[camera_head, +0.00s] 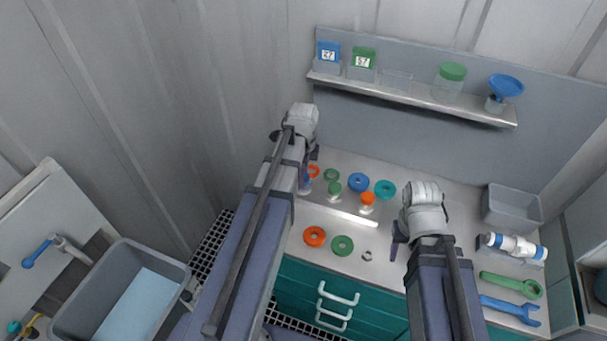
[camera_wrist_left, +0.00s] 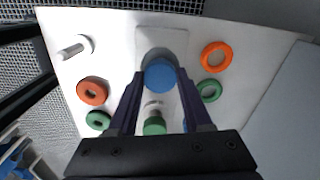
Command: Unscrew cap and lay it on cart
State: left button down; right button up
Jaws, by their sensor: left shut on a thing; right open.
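A blue cap (camera_wrist_left: 160,75) sits between the fingers of my left gripper (camera_wrist_left: 160,78) in the left wrist view. That gripper is shut on the cap; the vessel below is mostly hidden. In the head view my left gripper (camera_head: 306,183) is at the left end of a row of capped pieces on the cart top (camera_head: 385,268). A green cap (camera_head: 335,187) and an orange cap (camera_head: 367,198) stand to its right. The green cap also shows in the left wrist view (camera_wrist_left: 154,126). My right gripper (camera_head: 397,243) is open and empty above the cart, right of the row.
Several coloured rings lie around the row, including an orange ring (camera_head: 314,236) and a green ring (camera_head: 342,245) in front. Wrenches (camera_head: 510,307) and a grey bin (camera_head: 512,208) are at right. A shelf (camera_head: 410,92) runs behind.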

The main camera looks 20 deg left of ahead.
pick_arm(q)
jog(key=n, duration=0.3)
jog(key=shift+n, duration=0.3)
jog(key=n, duration=1.2)
jog(key=shift+r, duration=0.1)
jog(key=shift+r, duration=0.1)
jog(key=shift+r+p, duration=3.4)
jog(key=shift+p, duration=0.15)
